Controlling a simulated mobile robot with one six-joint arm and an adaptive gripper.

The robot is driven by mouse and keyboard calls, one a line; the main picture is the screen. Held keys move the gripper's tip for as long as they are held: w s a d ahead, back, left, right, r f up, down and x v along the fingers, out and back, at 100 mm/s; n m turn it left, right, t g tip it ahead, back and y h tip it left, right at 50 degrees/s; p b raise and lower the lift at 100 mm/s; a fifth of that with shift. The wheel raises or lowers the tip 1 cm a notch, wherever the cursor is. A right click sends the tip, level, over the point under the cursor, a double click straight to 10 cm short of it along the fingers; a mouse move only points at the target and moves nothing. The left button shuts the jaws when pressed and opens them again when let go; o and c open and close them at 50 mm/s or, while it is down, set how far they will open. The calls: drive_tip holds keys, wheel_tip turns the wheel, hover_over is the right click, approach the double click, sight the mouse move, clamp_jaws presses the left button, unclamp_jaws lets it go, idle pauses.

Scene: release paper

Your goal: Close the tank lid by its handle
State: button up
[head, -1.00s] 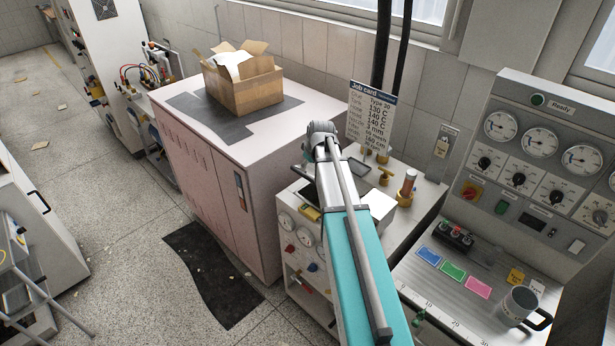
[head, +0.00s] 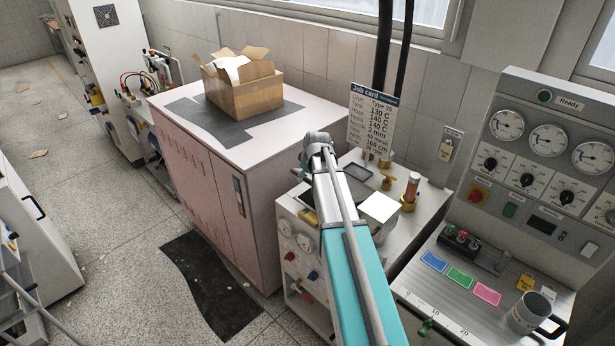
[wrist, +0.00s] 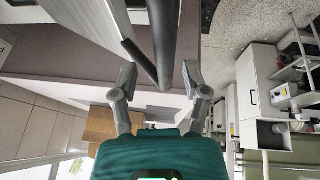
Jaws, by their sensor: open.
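A dark rounded bar (wrist: 163,45), which looks like the lid handle, runs down from the top of the wrist view between my fingers. It is beside a pale plate with a dark edge (wrist: 95,22), probably the lid. My gripper (wrist: 157,78) is open, one finger on each side of the bar's lower end; I cannot tell whether either finger touches it. In the head view my arm hides the gripper and much of the white machine (head: 306,262) behind it. A white square plate (head: 380,207) shows right of my arm; I cannot tell if it is the lid.
A pink cabinet (head: 205,190) with an open cardboard box (head: 243,85) stands left of the white machine. A job card (head: 372,118) stands behind my arm. A control console (head: 548,160) with a mug (head: 528,312) is at right. Open floor (head: 110,210) lies at left.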

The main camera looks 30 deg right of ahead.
clamp_jaws()
idle(0.3)
